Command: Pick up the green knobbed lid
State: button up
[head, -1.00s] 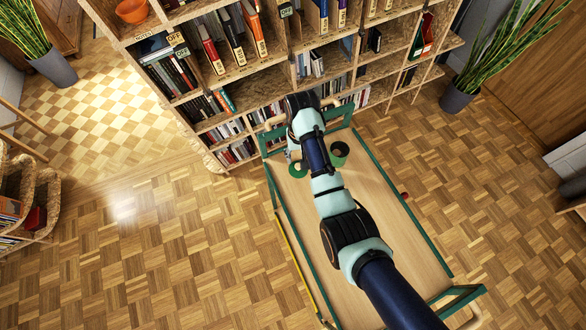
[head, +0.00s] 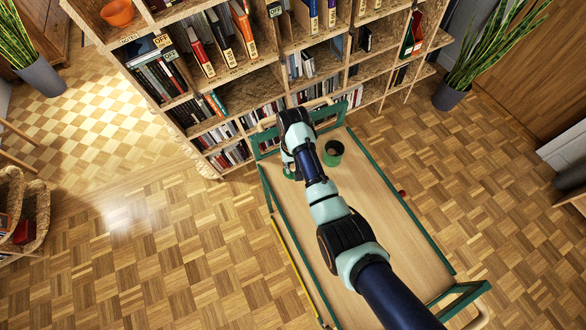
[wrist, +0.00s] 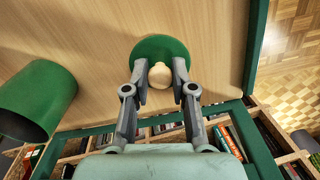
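The green lid (wrist: 160,48) with a pale round knob (wrist: 160,76) lies on the wooden cart top. My gripper (wrist: 161,68) is open, with one finger on each side of the knob; a narrow gap seems to show on each side. In the head view the lid (head: 289,175) is mostly hidden beneath my wrist and gripper. An open green canister (head: 333,153) stands just right of it, and it also shows at the left in the wrist view (wrist: 45,95).
The cart top (head: 385,215) has a raised green rim and is clear toward the front. A bookshelf (head: 240,80) stands close behind the cart. A small red item (head: 402,193) is at the cart's right edge.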

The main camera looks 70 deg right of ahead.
aim_at(293, 167)
jog(key=shift+c, duration=0.8)
jog(key=shift+r, duration=0.1)
notch_tip(293, 167, up, 20)
jog(key=p, duration=1)
